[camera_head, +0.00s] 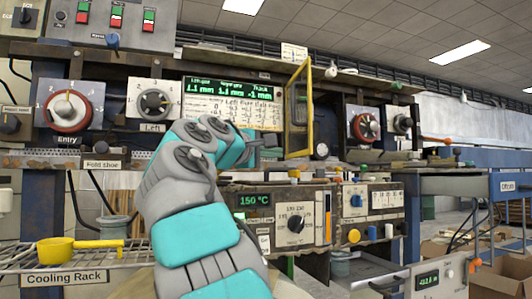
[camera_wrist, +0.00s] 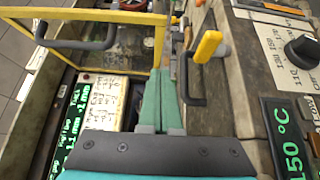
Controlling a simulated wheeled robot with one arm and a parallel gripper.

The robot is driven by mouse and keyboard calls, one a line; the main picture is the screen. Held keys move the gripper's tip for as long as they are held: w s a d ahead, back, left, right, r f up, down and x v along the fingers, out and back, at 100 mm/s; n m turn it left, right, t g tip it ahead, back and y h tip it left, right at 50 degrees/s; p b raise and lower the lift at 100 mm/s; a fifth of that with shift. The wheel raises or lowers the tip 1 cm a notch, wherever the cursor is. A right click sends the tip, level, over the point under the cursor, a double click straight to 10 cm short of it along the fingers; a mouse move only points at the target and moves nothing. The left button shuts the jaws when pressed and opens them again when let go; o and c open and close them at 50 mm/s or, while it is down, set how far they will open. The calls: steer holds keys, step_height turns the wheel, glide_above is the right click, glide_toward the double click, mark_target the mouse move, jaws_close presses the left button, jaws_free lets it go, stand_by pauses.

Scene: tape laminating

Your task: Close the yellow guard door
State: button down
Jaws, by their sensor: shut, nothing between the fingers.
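The yellow guard door (camera_head: 310,112) is a thin rectangular frame on the machine front. In the head view it stands at an angle, swung out from the machine, right of the green display. In the wrist view its yellow frame (camera_wrist: 95,15) spans the upper left, with a dark handle (camera_wrist: 76,43) across it. My gripper (camera_head: 270,141) is just left of the door's lower part in the head view. In the wrist view my gripper (camera_wrist: 160,78) has its green fingers together and empty, close to the frame's near corner. I cannot tell whether they touch it.
A heater panel (camera_head: 297,222) reading 150 °C lies below my gripper. A yellow-tipped lever (camera_wrist: 207,46) stands right of the fingers in the wrist view. A red-ringed Entry dial (camera_head: 68,110) is at left. A yellow ladle (camera_head: 60,249) rests on the cooling rack (camera_head: 65,279).

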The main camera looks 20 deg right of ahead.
mark_target(305, 155)
steer(key=x, duration=0.3)
steer(key=shift+w+d+f, duration=0.1)
steer(key=shift+d, duration=0.05)
steer(key=shift+s+d, duration=0.25)
steer(key=shift+d, duration=0.9)
steer(key=shift+s+d+b, duration=0.1)
steer(key=shift+d+b, duration=0.25)
steer(key=shift+d, duration=0.5)
steer(key=shift+s+d, duration=0.1)
steer(key=shift+d, duration=0.05)
